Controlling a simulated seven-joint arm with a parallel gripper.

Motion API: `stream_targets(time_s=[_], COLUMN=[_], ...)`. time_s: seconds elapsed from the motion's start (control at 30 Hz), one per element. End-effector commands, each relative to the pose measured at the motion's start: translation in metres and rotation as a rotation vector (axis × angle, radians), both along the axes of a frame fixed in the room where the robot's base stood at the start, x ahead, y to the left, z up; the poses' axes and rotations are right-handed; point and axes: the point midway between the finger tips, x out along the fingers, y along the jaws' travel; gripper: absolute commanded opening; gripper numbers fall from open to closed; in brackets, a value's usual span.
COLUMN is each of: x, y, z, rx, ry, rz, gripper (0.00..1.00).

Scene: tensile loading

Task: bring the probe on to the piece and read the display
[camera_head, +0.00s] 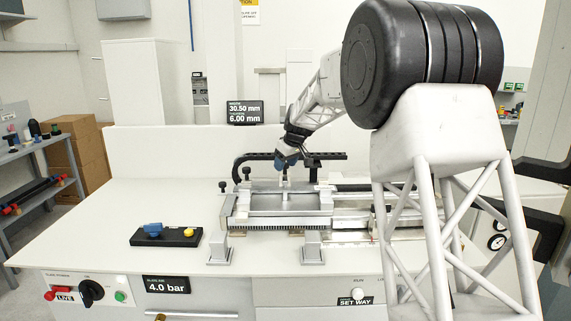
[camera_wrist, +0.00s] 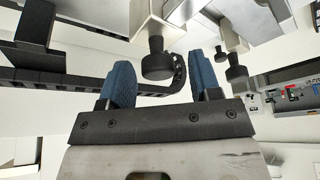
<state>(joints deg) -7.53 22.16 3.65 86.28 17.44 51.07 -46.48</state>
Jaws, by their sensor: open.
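The display (camera_head: 245,112) stands on the back ledge and shows 30.50 mm above 6.00 mm; its small labels are too blurred to read. My gripper (camera_head: 285,162) is over the metal fixture (camera_head: 237,213) on the bench, near the black rail with a bent left end (camera_head: 250,157). In the wrist view my blue-fingered gripper (camera_wrist: 160,78) is open. A black round knob (camera_wrist: 156,62) under a pale block lies between the fingers in the picture; I cannot tell whether they touch it. I cannot clearly tell which part is the probe or which is the piece.
A black tray (camera_head: 140,238) with a blue part (camera_head: 153,229) and a yellow part (camera_head: 189,232) lies front left on the bench. More black knobs (camera_wrist: 237,70) hang right of the fingers. Front panels read LIVE, 4.0 bar and SET WAY.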

Motion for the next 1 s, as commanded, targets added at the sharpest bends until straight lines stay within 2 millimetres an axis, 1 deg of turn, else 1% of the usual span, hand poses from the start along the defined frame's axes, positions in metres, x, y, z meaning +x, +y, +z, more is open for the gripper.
stream_targets(time_s=[0.17, 0.33, 0.8, 1.0], x=[0.0, -0.003, -0.018, -0.021], y=[-0.001, -0.003, -0.018, -0.021], z=[0.001, 0.01, 0.062, 0.071], rx=[0.0, 0.0, 0.0, 0.0], ry=[0.0, -0.001, -0.003, 0.0], rz=[0.0, 0.0, 0.0, 0.0], gripper=[0.58, 0.58, 0.58, 0.58])
